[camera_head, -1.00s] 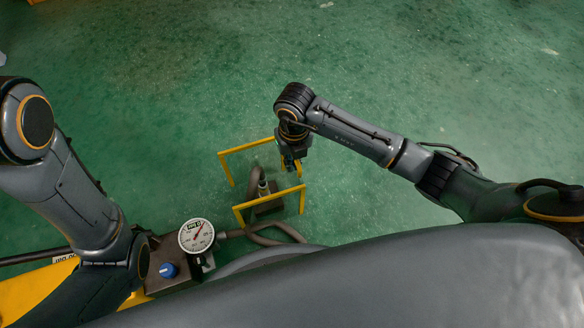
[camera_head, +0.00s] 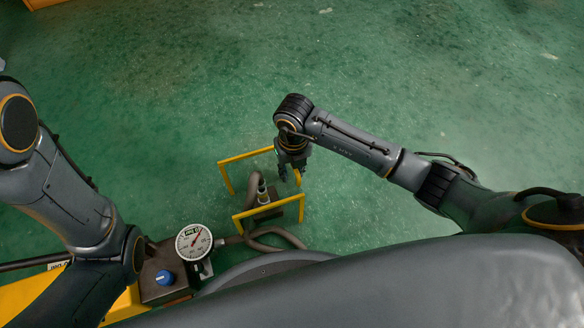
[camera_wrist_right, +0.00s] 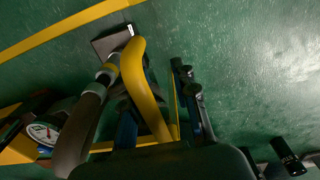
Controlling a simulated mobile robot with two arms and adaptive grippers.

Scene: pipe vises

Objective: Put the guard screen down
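A yellow tubular frame, which looks like the guard screen, stands around the vise area in the head view. Its far rail (camera_head: 246,155) and near rail (camera_head: 268,207) both show; any clear panel between them cannot be made out. My right gripper (camera_head: 293,172) is over its far right end, pointing down with its fingers apart. In the right wrist view a thick yellow bar (camera_wrist_right: 145,85) passes between the spread fingers of my right gripper (camera_wrist_right: 160,105); I cannot tell whether either finger touches it. My left gripper is out of view.
A grey hose (camera_head: 270,242) loops beside a dark fitting (camera_head: 264,195) inside the frame. A box with a blue knob (camera_head: 165,277) and a dial gauge (camera_head: 194,242) stand at the lower left.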

